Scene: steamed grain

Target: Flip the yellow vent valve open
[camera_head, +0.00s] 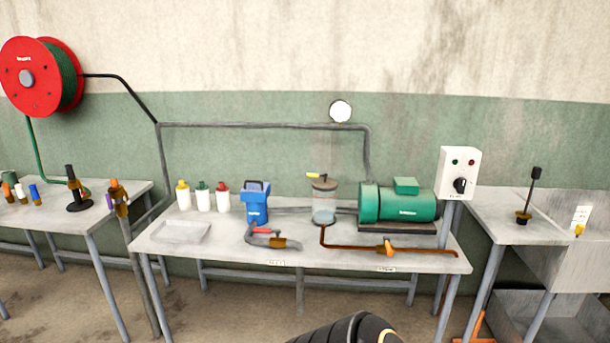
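The yellow vent valve (316,176) is a small yellow lever on the lid of a clear cylindrical vessel (324,203). The vessel stands on the middle table. The lever lies about level and points left, with a dark end at its right. It is too small to tell more of its fitting. Neither gripper is in view. A dark rounded part of my own arm with an orange ring shows at the bottom edge, well below and in front of the table.
Right of the vessel are a green motor (400,204) and a switch box (459,173). Left are a blue device (256,203), several bottles (203,198) and a tray (181,232). The table's front edge is mostly clear.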

